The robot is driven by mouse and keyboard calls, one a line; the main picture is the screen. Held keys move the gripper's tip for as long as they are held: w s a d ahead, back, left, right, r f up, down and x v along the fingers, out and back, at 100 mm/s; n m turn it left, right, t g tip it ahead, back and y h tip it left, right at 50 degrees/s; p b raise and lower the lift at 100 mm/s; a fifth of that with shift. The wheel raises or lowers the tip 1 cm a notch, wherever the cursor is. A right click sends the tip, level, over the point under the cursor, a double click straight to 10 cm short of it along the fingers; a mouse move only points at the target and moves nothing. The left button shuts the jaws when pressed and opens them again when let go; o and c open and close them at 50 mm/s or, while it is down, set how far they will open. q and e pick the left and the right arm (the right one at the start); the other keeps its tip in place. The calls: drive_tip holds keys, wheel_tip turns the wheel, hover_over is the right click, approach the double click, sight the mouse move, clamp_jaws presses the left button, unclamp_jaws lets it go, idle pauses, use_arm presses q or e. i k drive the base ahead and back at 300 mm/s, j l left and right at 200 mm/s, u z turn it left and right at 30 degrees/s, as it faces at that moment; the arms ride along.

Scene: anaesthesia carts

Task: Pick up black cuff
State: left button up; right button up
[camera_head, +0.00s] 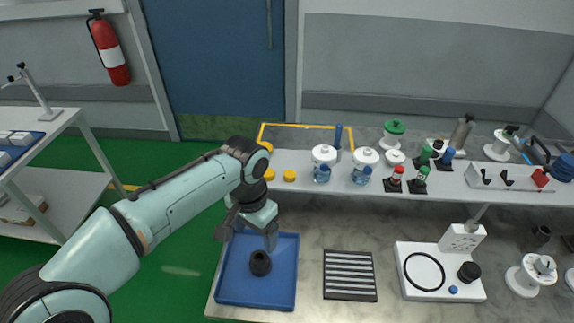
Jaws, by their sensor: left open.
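A short, hollow black cuff (260,263) stands upright in the blue tray (232,285) at the front left of the worktop. My left arm comes in from the left, and its gripper (247,236) is above the back part of the tray. The gripper's jaws are open and spread apart, with nothing seen between them. It is above and behind the cuff in the picture, apart from it. The cuff shows almost fully. My right gripper is not in view.
A black slatted block (349,276) lies right of the tray. A white board (437,291) with a black ring and a black knob is further right. A raised shelf (300,193) behind holds jars and bottles. Bare worktop lies between tray and slatted block.

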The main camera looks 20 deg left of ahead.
sight(537, 236)
drive_tip(key=k, duration=1)
